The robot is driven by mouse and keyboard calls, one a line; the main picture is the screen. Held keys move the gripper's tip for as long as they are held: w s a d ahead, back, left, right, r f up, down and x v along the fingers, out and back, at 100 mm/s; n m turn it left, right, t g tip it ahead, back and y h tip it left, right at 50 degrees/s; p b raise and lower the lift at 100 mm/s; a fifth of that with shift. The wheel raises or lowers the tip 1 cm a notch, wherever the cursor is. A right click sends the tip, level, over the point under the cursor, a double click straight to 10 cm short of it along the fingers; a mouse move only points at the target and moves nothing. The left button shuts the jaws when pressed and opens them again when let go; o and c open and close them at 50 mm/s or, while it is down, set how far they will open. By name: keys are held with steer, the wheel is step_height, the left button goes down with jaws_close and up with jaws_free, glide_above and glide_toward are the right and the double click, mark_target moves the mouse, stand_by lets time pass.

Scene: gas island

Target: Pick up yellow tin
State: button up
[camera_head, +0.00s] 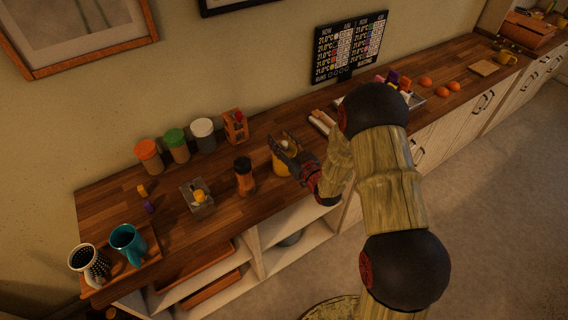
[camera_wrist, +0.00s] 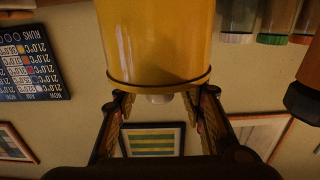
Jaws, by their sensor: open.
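The yellow tin (camera_head: 279,168) stands on the wooden counter, partly hidden by my gripper (camera_head: 281,146) in the head view. In the wrist view, which is upside down, the yellow tin (camera_wrist: 158,40) fills the upper middle. Its rimmed lid with a small pale knob points toward my gripper (camera_wrist: 160,98). My gripper is open, with its two fingers at either side of the knob, by the lid's rim. I cannot tell whether the fingers touch the tin.
A dark-capped shaker (camera_head: 244,176) stands just left of the tin. Jars with orange, green and white lids (camera_head: 175,144) and an orange box (camera_head: 235,126) stand behind. A grey holder (camera_head: 198,198) and mugs (camera_head: 127,243) are further left. A sign (camera_head: 349,48) stands at the wall.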

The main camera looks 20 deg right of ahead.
steer(key=shift+x, duration=1.15)
steer(key=shift+c, duration=0.2)
jaws_close()
